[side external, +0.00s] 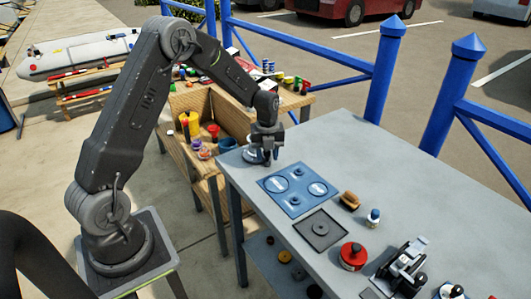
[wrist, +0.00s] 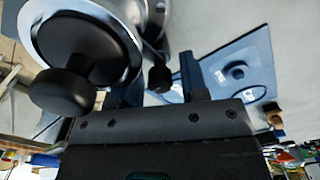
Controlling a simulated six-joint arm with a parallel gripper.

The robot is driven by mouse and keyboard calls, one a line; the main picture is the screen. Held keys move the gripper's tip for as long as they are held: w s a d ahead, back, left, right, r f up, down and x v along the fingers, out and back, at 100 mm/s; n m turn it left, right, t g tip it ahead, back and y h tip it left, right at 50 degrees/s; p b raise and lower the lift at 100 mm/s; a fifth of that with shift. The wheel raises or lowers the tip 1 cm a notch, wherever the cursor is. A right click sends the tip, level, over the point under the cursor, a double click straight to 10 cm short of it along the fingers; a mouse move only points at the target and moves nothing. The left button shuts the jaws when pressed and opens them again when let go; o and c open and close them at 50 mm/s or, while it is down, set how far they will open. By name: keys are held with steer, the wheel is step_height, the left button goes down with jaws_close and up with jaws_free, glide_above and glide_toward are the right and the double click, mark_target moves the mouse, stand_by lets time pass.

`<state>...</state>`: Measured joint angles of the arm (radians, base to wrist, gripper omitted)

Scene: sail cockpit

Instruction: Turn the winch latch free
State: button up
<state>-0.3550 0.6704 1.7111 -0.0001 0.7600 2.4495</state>
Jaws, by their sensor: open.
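A winch-like device (side external: 253,156) stands at the table's far left corner, mostly hidden by my gripper (side external: 266,154) in the side view. In the wrist view its round dark drum with a bright rim (wrist: 85,40) fills the upper left, with a black knob (wrist: 62,92) in front. A small dark peg (wrist: 159,77), possibly the latch, shows between the fingers of my gripper (wrist: 160,85). The fingers are apart. I cannot tell whether either finger touches the peg.
A blue panel with round discs (side external: 297,189) lies just in front of the gripper. A dark square tray (side external: 320,230), a wooden block (side external: 349,201), a red can (side external: 352,256) and a black metal device (side external: 402,268) lie farther along the grey table (side external: 400,170). Its right side is clear.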

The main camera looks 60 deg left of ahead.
steer(key=shift+c, duration=0.4)
steer(key=c, duration=0.5)
steer(key=n, duration=0.3)
steer(key=shift+w+r+n, duration=0.1)
steer(key=shift+w+n, duration=0.05)
steer(key=shift+n, duration=0.25)
steer(key=shift+c, duration=0.5)
steer(key=shift+n, duration=0.3)
steer(key=n, duration=0.4)
steer(key=shift+a, duration=0.1)
steer(key=shift+n, duration=0.4)
steer(key=n, duration=0.4)
